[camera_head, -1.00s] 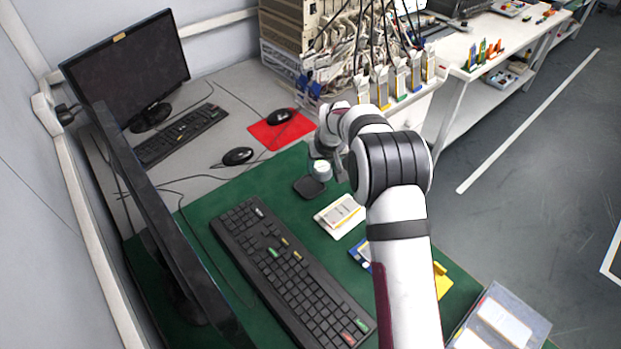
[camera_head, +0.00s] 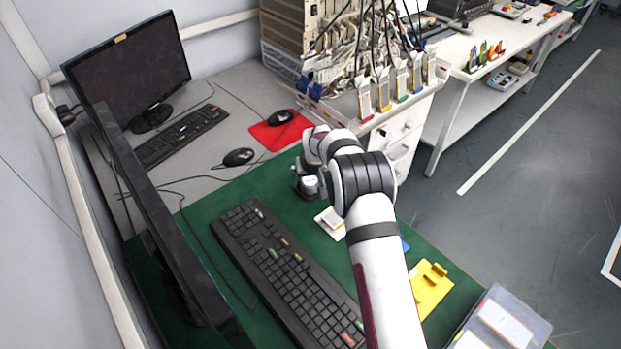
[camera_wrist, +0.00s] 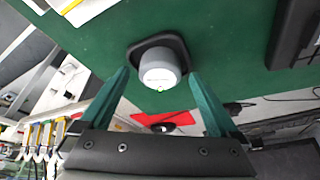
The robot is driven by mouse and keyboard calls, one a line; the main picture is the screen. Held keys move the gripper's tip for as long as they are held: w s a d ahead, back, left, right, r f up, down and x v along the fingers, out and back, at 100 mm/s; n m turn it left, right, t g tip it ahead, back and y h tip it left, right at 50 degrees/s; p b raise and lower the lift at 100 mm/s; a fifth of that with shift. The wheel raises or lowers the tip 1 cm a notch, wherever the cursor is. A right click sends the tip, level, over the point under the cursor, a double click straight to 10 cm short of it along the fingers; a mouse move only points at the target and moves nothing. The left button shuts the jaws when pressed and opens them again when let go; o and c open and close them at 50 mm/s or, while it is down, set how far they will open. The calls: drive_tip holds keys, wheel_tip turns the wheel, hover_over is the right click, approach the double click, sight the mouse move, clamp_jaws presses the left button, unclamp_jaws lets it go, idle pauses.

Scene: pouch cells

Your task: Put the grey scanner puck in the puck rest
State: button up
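The grey scanner puck (camera_wrist: 160,70) is a short grey cylinder with a pale end face in the wrist view. It appears to stand on the black square puck rest (camera_wrist: 140,51), whose rim shows around its far side. Whether it is fully seated is hard to tell. In the head view the puck (camera_head: 310,187) shows just below my gripper (camera_head: 309,172). My gripper's teal fingers (camera_wrist: 159,75) are spread to either side of the puck, with a visible gap on both sides. In the head view, my wrist hides much of the rest.
A black keyboard (camera_head: 285,265) lies on the green mat (camera_head: 222,200). A white card (camera_head: 330,222) and a yellow plate (camera_head: 430,288) lie near my arm. A mouse (camera_head: 238,157) and a red pad (camera_head: 270,136) with another mouse are behind. A clear bin (camera_head: 515,312) stands front right.

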drive_tip(key=s+d+r+m+g, duration=0.1)
drive_tip(key=s+d+r, duration=0.2)
drive_tip(key=s+r, duration=0.5)
drive_tip(key=s+d+r+m, duration=0.1)
drive_tip(key=s+d+r, duration=0.3)
drive_tip(key=r, duration=0.6)
drive_tip(key=s+d+m+g, duration=0.1)
drive_tip(key=s+d+m, duration=0.1)
drive_tip(key=s, duration=1.5)
drive_tip(key=s+d+r+m+g, duration=0.1)
drive_tip(key=s+d+m+g, duration=0.1)
drive_tip(key=s, duration=1.4)
drive_tip(key=d+m, duration=0.1)
drive_tip(key=m, duration=0.1)
drive_tip(key=shift+s+r+m+y, duration=0.25)
drive_tip(key=shift+s+m+y, duration=0.05)
drive_tip(key=shift+s, duration=0.05)
